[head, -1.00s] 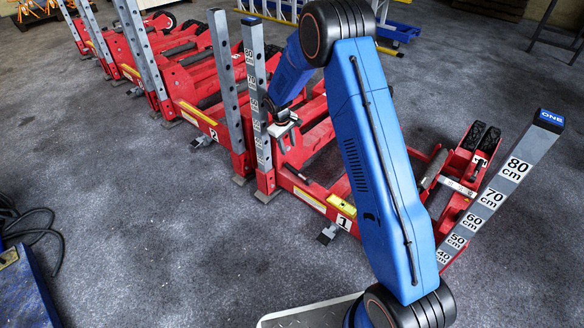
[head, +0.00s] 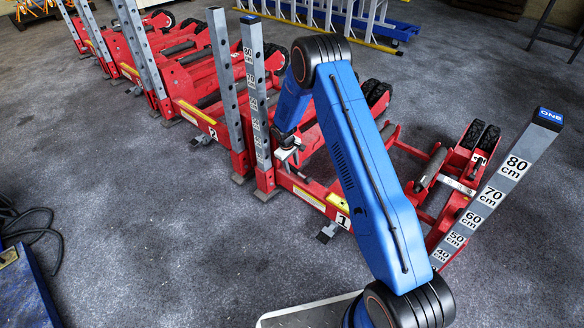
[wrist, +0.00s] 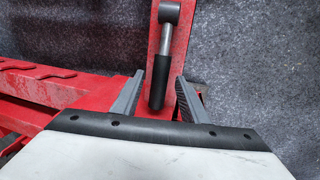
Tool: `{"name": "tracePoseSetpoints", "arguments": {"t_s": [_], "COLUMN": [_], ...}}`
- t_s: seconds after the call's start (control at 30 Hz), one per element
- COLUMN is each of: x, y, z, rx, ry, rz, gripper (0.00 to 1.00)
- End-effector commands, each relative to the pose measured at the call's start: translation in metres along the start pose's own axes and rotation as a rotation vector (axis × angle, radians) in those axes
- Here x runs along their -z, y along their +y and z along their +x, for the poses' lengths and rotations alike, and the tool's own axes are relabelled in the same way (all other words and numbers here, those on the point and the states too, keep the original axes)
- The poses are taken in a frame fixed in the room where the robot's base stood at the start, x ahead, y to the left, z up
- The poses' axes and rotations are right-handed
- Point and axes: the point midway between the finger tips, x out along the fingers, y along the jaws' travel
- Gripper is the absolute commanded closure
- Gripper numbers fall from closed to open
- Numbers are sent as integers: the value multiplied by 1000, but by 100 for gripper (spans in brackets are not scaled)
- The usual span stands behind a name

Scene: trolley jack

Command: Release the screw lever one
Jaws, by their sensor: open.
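The red trolley jack one (head: 312,192) stands on the floor at the centre, with the number 1 on its frame. In the wrist view, the screw lever (wrist: 164,52) has a metal rod and a black grip and lies against a red plate (wrist: 181,45). My gripper (wrist: 157,92) is open, with one grey finger on each side of the black grip. I see gaps between the fingers and the grip. In the head view, my gripper (head: 289,157) is low beside the jack's left post; the lever cannot be made out there.
Grey posts with height marks (head: 256,105) rise close to my gripper's left. A tilted post marked ONE (head: 500,185) stands at the right. More red jacks (head: 200,85) stand in a row behind.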

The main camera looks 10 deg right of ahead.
Motion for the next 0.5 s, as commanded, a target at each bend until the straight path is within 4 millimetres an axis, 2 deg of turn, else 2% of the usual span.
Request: {"name": "tracePoseSetpoints", "arguments": {"t_s": [0.2, 0.47, 0.5], "x": [0, 0, 0], "y": [0, 0, 0], "z": [12, 12, 12], "rx": [0, 0, 0], "ry": [0, 0, 0], "rz": [0, 0, 0], "gripper": [60, 60, 67]}}
